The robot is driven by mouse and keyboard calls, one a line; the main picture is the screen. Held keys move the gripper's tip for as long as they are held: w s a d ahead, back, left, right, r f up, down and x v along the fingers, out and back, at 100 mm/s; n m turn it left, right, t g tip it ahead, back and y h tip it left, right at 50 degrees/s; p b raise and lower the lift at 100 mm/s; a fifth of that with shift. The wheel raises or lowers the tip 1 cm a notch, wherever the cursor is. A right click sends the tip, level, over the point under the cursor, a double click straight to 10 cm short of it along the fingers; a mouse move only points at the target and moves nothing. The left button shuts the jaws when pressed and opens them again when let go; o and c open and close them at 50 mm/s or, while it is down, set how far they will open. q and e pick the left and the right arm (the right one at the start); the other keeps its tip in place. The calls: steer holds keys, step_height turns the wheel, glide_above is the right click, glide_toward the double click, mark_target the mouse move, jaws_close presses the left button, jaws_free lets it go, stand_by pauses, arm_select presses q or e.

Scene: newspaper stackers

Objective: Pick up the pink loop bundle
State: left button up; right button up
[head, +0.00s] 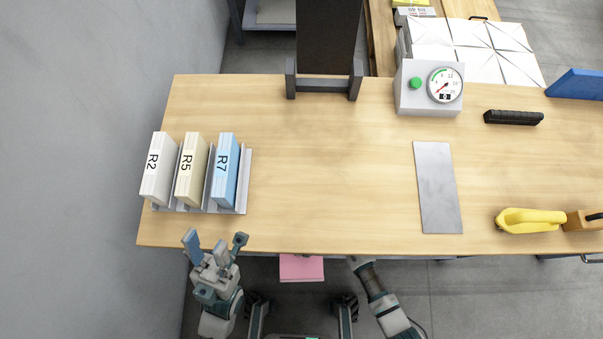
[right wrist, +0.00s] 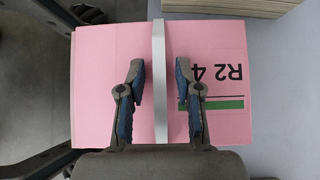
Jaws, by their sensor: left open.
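The pink loop bundle (right wrist: 105,85) fills the middle of the right wrist view. It is a flat pink stack with a pale upright band (right wrist: 160,75) across its middle and an "R2 4" label with a green stripe, seen upside down. My right gripper (right wrist: 160,82) is open, with one finger on each side of the band and a gap to it on both sides. In the head view the pink bundle (head: 301,268) shows partly below the table's front edge; my right gripper's fingers are hidden there. My left gripper (head: 216,243) is open and empty near the table's front left corner.
The wooden table (head: 330,170) is clear in its middle. A rack (head: 230,209) at left holds R2, R5 and R7 blocks. A gauge box (head: 408,100), metal plate (head: 437,188) and yellow tool (head: 530,218) lie at right. A grey surface (right wrist: 285,80) adjoins the bundle.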

steer(key=c, duration=0.4)
steer(key=shift+a, duration=0.15)
jaws_close()
steer(key=shift+r, duration=0.1)
steer(key=shift+r, duration=0.1)
